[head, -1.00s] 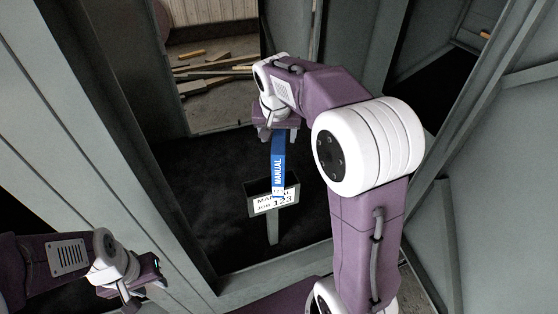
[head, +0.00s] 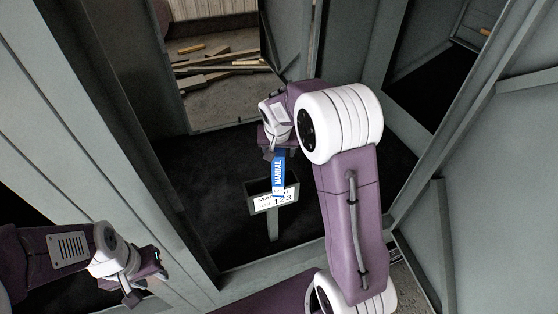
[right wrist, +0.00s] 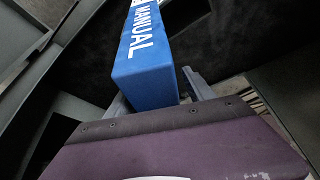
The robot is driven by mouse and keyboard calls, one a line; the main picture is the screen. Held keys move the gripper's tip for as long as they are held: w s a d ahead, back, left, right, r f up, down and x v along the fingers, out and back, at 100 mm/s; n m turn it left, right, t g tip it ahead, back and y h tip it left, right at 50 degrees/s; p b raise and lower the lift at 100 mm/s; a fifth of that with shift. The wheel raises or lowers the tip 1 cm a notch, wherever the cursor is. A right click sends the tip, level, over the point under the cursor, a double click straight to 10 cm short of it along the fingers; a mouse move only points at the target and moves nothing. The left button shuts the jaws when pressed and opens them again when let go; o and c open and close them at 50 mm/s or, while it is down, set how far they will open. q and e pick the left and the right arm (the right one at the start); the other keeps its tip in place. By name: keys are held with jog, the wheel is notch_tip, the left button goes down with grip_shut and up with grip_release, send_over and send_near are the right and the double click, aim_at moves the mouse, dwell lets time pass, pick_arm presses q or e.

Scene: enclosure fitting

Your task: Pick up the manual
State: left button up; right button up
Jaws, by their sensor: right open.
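The blue manual (head: 279,180) with white lettering stands upright in a small grey holder (head: 258,188) with a white label. My right gripper (head: 274,152) is right above the manual's top end, partly hidden by its own wrist. In the right wrist view the manual (right wrist: 150,65) reaches in between the two fingers of the open right gripper (right wrist: 158,95); whether they touch it I cannot tell. My left gripper (head: 145,287) is at the lower left, away from the manual, with its fingers apart and empty.
The holder stands on a post over a dark floor (head: 200,190) inside a grey enclosure. A grey panel wall (head: 75,130) is at the left and a frame post (head: 365,50) at the right. Loose wooden planks (head: 222,65) lie beyond the back opening.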

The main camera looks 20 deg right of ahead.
jog(key=shift+f+b, duration=0.25)
jog(key=shift+b, duration=0.05)
dwell(0.4)
jog(key=shift+s, duration=0.1)
grip_shut()
jog(key=shift+r, duration=0.1)
dwell(1.0)
